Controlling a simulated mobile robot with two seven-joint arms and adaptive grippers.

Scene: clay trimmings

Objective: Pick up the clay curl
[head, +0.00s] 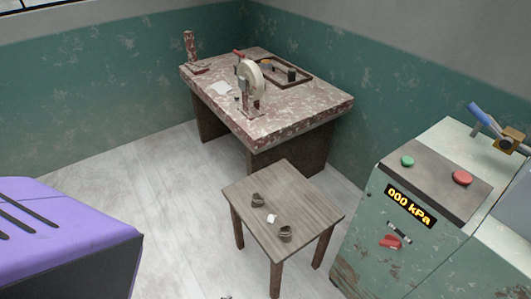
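Two small dark grey-brown curled pieces lie on a low wooden stool table in the middle foreground of the head view. One curled piece (258,200) is toward its far left side, the other curled piece (285,234) nearer its front. Either looks like a clay curl; they are too small to tell apart surely. A small whitish piece (271,218) lies between them, apart from both.
The low wooden table (308,210) has bare top around the pieces. Behind it stands a larger worn red-and-white table (305,115) with a wheel-like device (250,80). A green machine (365,235) with a pressure display stands at right. Pale floor (165,215) is open to the left.

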